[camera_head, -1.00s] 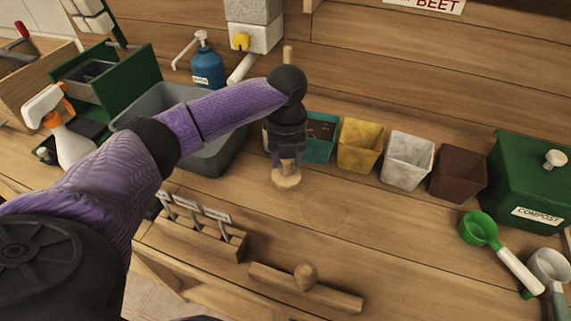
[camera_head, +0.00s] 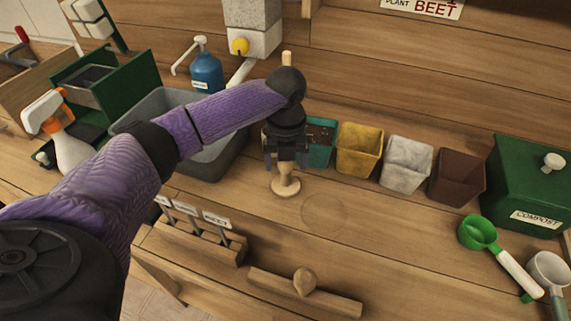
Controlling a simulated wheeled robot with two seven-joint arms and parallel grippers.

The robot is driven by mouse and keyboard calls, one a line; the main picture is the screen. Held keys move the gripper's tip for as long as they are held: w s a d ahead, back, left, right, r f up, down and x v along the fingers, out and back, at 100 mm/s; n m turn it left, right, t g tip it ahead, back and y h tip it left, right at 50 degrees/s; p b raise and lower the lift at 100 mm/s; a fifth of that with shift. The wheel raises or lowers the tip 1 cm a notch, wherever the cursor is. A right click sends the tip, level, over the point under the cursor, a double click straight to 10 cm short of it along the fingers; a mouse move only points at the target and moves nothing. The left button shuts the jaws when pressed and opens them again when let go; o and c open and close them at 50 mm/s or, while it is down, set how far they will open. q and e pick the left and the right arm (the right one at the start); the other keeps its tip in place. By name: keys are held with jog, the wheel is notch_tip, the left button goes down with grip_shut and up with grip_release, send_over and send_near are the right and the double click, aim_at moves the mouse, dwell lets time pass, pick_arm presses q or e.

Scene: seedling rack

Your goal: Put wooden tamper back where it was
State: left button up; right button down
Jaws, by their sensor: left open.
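The wooden tamper (camera_head: 286,185) stands upright on the bench, its pale round base down and its short handle up. My left gripper (camera_head: 287,163) is above it, pointing down with its fingers apart, one on each side of the handle's upper part. The fingers and wrist hide the top of the handle; I cannot tell whether they touch it. A faint round outline (camera_head: 323,210) marks the bench just to the right of the tamper. My right gripper is not in view.
A grey basin (camera_head: 222,160) is at the left. A label holder (camera_head: 192,235) and a wooden rail (camera_head: 330,297) lie in front.

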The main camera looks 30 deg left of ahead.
pick_arm(q)
notch_tip(320, 180, up, 9)
jog(key=p, duration=0.2)
jog(key=shift+r+p, duration=0.15)
jog(key=shift+p, duration=0.2)
jog(key=shift+r, duration=0.4)
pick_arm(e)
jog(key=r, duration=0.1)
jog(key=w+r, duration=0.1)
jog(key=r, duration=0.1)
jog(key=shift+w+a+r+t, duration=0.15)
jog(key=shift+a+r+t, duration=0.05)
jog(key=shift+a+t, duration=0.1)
